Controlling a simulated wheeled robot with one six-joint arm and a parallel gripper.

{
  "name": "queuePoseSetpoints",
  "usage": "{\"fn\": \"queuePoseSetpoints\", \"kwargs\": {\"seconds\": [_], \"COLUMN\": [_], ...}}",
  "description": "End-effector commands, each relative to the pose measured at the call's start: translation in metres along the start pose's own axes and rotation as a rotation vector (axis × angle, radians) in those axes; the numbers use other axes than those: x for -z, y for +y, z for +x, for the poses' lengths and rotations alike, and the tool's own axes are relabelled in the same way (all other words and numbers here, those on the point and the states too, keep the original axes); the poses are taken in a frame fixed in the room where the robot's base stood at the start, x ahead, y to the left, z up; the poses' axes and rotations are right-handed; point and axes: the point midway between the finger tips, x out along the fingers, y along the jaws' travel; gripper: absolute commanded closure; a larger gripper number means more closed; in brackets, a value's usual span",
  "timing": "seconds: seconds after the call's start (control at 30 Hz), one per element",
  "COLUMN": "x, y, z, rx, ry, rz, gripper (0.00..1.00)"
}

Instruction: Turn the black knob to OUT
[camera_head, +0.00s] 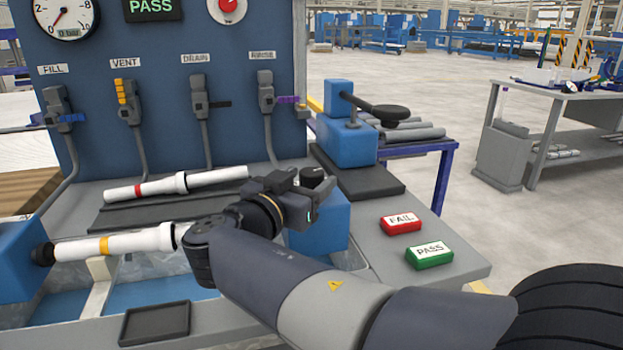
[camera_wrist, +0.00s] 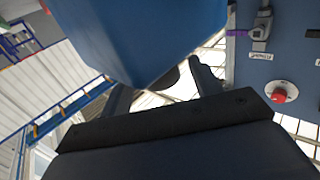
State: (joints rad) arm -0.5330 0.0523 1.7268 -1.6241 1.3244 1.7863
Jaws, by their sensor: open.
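My gripper (camera_head: 305,195) is at the right-hand blue block (camera_head: 320,228) on the bench, over its upper left part. A short black cylinder that looks like the black knob (camera_head: 314,177) shows right beside the gripper, at the top of this block. In the wrist view my gripper (camera_wrist: 163,90) has its two dark fingers apart, with a dark rounded part (camera_wrist: 171,77) between them, partly hidden behind a blue block (camera_wrist: 150,35). I cannot tell whether the fingers touch it. No OUT marking is readable, and the knob's setting cannot be told.
A white pipe with a yellow band (camera_head: 110,244) runs from the left blue block (camera_head: 22,262) toward my arm. A red-banded pipe (camera_head: 150,188) lies behind it. FAIL (camera_head: 400,222) and PASS (camera_head: 430,254) buttons sit at right. A blue device with a black handle (camera_head: 346,140) stands behind.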

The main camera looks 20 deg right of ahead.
Motion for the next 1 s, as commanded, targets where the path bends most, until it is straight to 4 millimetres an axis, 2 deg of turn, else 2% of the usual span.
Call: {"fn": "queuePoseSetpoints", "kwargs": {"seconds": [0.2, 0.57, 1.0], "x": [0.0, 0.0, 0.0], "y": [0.0, 0.0, 0.0], "z": [0.017, 0.02, 0.02], "rx": [-0.001, 0.001, 0.001], "ry": [0.0, 0.0, 0.0], "rz": [-0.001, -0.001, -0.001], "gripper": [0.4, 0.4, 0.76]}}
